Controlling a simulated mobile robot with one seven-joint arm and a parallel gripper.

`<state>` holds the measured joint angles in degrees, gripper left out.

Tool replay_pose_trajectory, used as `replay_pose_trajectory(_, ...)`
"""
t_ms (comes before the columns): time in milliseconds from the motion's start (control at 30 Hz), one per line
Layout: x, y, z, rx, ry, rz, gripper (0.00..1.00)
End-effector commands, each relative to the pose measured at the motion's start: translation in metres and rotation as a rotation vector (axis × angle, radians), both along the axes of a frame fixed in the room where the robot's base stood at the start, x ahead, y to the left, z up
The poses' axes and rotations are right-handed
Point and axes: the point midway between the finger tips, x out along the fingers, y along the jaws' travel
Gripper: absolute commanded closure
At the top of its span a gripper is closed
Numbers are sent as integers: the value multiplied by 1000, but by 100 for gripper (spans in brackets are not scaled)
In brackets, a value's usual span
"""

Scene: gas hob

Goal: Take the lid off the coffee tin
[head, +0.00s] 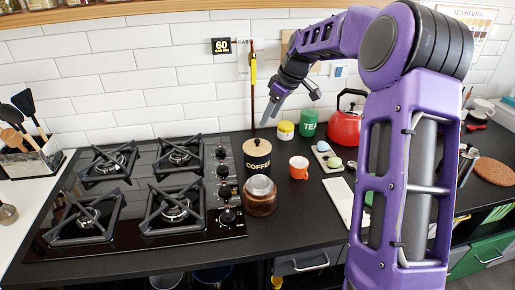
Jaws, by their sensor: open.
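My gripper (273,114) is open and empty. It points down and to the left, above and behind the tin, apart from it, in front of the tiled wall. My purple arm comes in from the right.
A brown jar with a metallic top (260,195) stands in front of the tin. An orange mug (299,167), a green tea tin (308,124), a yellow-banded jar (285,130) and a red kettle (346,122) are to the right. The gas hob (150,195) fills the left.

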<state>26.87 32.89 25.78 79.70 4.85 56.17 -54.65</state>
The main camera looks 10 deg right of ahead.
Motion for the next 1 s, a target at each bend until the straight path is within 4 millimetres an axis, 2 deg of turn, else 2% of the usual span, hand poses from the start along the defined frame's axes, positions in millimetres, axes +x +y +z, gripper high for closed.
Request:
replay_pose_trajectory(33, 3, 4, -13, 1, 2, 2, 38)
replay_pose_trajectory(200, 11, 12, -40, 0, 3, 0, 38)
replay_pose_trajectory(467, 15, 16, -53, 0, 0, -1, 38)
replay_pose_trajectory(800, 29, 29, -94, 0, 1, -1, 38)
replay_pose_trajectory(1000, 30, 29, -97, -1, -1, -3, 38)
